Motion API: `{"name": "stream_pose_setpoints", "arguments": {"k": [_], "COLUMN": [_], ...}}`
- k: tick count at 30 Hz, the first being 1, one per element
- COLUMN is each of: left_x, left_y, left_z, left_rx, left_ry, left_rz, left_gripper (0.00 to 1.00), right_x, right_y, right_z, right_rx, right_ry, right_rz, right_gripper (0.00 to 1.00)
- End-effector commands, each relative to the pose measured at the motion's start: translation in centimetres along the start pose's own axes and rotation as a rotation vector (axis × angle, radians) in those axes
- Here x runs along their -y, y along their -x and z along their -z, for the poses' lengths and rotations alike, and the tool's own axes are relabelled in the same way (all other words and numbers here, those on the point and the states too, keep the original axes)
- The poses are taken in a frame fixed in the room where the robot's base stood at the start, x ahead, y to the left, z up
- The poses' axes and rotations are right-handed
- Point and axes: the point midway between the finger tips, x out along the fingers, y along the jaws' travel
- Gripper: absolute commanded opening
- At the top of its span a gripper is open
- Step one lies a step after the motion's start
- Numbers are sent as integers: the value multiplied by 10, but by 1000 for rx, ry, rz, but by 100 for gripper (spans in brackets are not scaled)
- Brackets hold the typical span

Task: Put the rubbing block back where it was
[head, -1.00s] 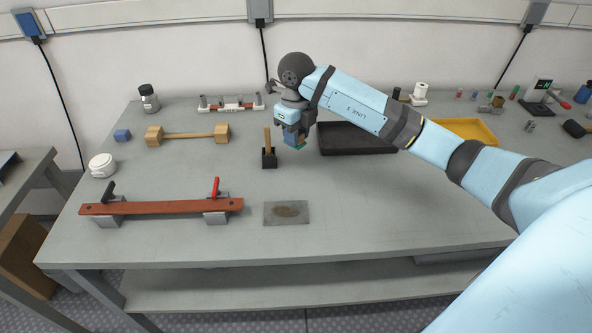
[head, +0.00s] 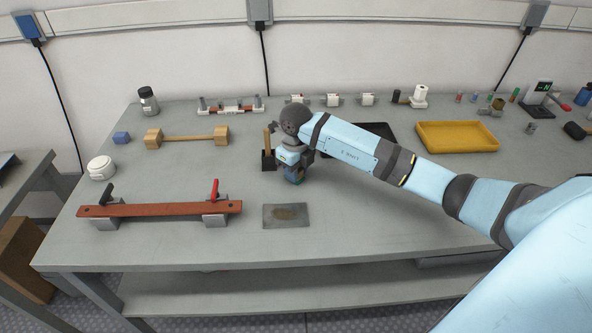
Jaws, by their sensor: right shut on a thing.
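My right gripper (head: 293,176) points down over the table, just right of the small black holder and behind the grey plate. It is shut on a small block, taken to be the rubbing block, which is mostly hidden between the fingers. Whether the block touches the table cannot be told. The flat grey plate (head: 286,222) with a brownish smudge lies in front of the gripper. My left gripper is not in view.
The black holder (head: 268,165) with an upright wooden piece stands close left of the gripper. A black tray (head: 378,130) is partly behind my arm; a yellow tray (head: 457,148) lies right. A red-brown bar (head: 160,209) rests on clamps at front left. The table right of the plate is clear.

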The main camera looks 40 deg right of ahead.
Motion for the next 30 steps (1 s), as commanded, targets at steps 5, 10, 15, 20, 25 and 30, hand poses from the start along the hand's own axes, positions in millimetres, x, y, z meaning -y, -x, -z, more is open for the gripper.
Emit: {"name": "stream_pose_setpoints", "arguments": {"k": [5, 10, 15, 20, 25, 30], "left_x": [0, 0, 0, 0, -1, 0], "left_y": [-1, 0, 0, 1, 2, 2], "left_z": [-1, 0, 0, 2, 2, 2], "left_rx": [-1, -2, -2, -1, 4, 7], "left_ry": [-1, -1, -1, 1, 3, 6], "left_rz": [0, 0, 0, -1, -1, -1], "left_gripper": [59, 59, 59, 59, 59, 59], "right_x": [0, 0, 0, 0, 1, 1], "right_y": [-3, -3, -3, 8, 41, 79], "right_z": [0, 0, 0, 0, -1, -1], "right_rx": [-1, -1, -1, 2, 4, 3], "right_ry": [0, 0, 0, 0, 1, 1], "right_rz": [1, 0, 0, 1, 1, 2], "right_gripper": [34, 55, 55, 55, 55, 55]}}
